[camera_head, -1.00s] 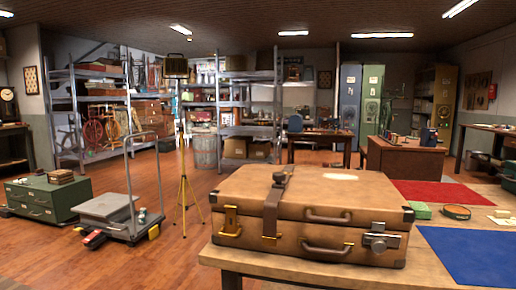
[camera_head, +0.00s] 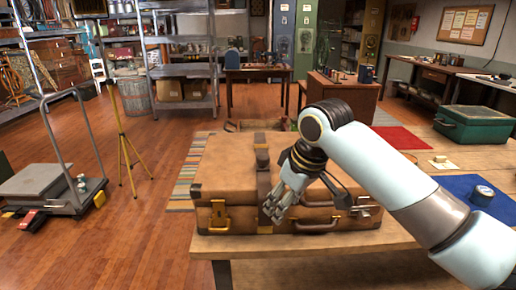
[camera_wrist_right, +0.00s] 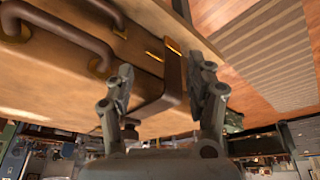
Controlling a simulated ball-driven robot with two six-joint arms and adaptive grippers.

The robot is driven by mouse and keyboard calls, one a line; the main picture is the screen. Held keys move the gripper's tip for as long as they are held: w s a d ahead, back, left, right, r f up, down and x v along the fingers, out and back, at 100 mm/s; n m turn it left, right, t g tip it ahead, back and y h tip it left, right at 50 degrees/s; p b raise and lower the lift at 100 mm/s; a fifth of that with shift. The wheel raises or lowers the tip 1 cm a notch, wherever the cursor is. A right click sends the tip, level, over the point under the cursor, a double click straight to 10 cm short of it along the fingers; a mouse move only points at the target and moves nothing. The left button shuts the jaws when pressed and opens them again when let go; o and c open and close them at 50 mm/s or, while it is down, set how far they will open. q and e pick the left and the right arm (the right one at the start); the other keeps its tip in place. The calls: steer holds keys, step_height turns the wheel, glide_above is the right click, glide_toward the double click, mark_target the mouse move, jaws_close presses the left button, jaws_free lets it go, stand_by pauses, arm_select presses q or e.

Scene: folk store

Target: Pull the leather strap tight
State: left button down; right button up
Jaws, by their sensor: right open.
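A brown leather suitcase (camera_head: 225,165) with dark corners and brass clasps lies closed on the wooden table. A dark leather strap (camera_head: 262,182) runs over its lid and down the front. My right gripper (camera_head: 276,212) is at the front of the suitcase, beside the strap's lower part and partly covering it. In the right wrist view the strap (camera_wrist_right: 168,85) shows between the two spread fingers of the right gripper (camera_wrist_right: 162,75). The fingers are open and not closed on it. Suitcase handles (camera_wrist_right: 70,35) show to the left there. My left gripper is out of view.
The wooden table top (camera_head: 330,245) is bare in front of the suitcase. A green box (camera_head: 473,127), a blue mat (camera_head: 455,184) and a small round gauge (camera_head: 482,195) are on the right. A tripod (camera_head: 122,140) and a trolley (camera_head: 60,205) stand on the left.

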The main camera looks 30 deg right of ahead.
steer(key=p, duration=0.1)
glide_toward(264, 157)
steer(key=shift+y, duration=0.3)
steer(key=x, duration=0.9)
steer(key=shift+d, duration=0.25)
steer(key=shift+s, duration=0.1)
steer(key=shift+c, duration=0.3)
jaws_close()
steer(key=shift+p, duration=0.3)
